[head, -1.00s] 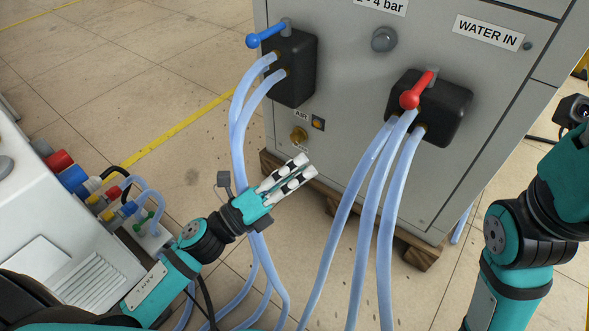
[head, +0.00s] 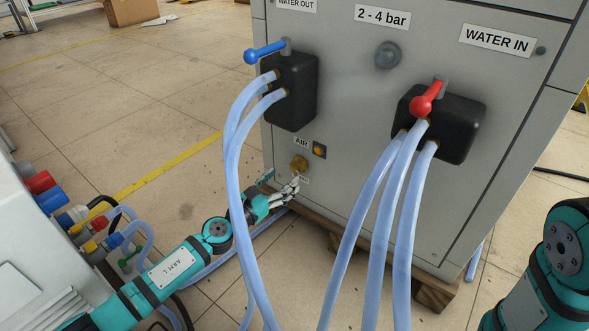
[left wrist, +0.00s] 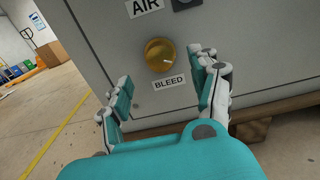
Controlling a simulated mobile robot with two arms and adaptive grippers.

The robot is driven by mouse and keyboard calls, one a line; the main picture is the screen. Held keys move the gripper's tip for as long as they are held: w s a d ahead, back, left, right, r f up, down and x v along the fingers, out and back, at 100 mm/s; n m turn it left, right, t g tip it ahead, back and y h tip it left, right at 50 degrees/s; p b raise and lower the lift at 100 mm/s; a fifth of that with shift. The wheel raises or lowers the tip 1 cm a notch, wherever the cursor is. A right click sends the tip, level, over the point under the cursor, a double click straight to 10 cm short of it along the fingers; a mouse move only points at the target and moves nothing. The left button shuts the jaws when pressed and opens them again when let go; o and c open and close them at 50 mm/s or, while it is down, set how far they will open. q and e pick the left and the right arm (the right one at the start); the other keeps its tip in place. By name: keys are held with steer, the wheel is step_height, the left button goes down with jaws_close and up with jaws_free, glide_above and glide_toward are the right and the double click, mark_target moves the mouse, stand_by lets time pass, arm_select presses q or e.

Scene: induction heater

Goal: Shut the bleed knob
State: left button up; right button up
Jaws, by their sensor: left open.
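The bleed knob is a round brass knob (head: 299,163) low on the left part of the grey cabinet front, below the AIR label. In the left wrist view the knob (left wrist: 159,54) sits just above the BLEED label, with a small pale mark on its face. My left gripper (head: 283,185) is just below and in front of the knob in the head view. In the left wrist view its open fingers (left wrist: 163,92) stand apart to either side and below the knob, not touching it. Nothing is between them. My right gripper is out of view.
Pale blue hoses (head: 236,150) hang from the left black block and pass in front of my left wrist. More hoses (head: 365,220) hang from the right block with the red lever (head: 427,98). A blue lever (head: 265,52) is above. The cabinet stands on a wooden pallet (head: 433,292).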

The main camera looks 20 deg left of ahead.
mark_target(294, 169)
arm_select(q)
steer(key=b+x, duration=0.1)
steer(key=x, duration=0.5)
steer(key=shift+w, duration=0.15)
steer(key=shift+c, duration=0.2)
steer(key=c, duration=1.1)
